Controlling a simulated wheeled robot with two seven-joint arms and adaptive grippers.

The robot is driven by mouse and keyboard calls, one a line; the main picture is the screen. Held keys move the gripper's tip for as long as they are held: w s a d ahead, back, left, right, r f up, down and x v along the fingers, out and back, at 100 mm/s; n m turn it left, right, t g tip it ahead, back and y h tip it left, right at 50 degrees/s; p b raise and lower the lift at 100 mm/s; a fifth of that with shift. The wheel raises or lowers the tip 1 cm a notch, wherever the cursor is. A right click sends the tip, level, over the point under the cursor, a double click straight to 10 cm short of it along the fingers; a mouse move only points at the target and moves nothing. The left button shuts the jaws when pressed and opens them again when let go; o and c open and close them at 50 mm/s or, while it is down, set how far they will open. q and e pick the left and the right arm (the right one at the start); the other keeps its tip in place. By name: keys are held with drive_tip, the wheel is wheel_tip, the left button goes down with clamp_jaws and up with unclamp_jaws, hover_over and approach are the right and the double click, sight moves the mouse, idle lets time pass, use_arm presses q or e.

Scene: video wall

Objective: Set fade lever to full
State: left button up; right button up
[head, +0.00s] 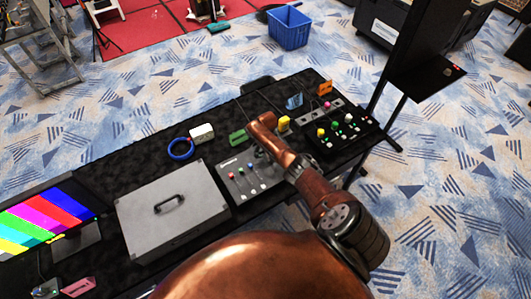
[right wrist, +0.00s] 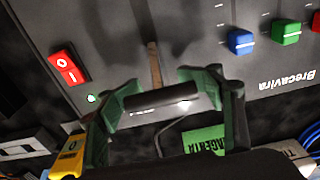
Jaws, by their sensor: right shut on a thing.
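The grey fader console (head: 235,190) lies on the black table in the head view. In the right wrist view its panel (right wrist: 110,30) shows blue and green slider knobs at the upper right. The fade lever has a thin brownish stem (right wrist: 154,65) and a dark crosswise handle (right wrist: 160,97). My right gripper (right wrist: 160,92) is shut on this handle, with a green fingertip at each end. In the head view my wrist mostly hides the gripper and the lever. My left gripper is not in view.
A red rocker switch (right wrist: 66,66) is close by on the panel. A green label block (right wrist: 205,140) lies beside the console. A silver case (head: 172,210) stands left of it and a black button panel (head: 340,137) right. A blue cable coil (head: 181,149) lies behind the case.

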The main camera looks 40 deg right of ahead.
drive_tip(key=shift+w+d+r, duration=0.25)
drive_tip(key=shift+w+r, duration=0.2)
drive_tip(key=shift+w, duration=0.1)
drive_tip(key=o, duration=1.9)
drive_tip(key=shift+s+a+f, duration=0.15)
drive_tip(key=shift+s+f, duration=0.15)
drive_tip(key=r, duration=0.8)
drive_tip(key=s+r, duration=0.1)
drive_tip(key=r, duration=0.3)
drive_tip(key=shift+a, duration=0.1)
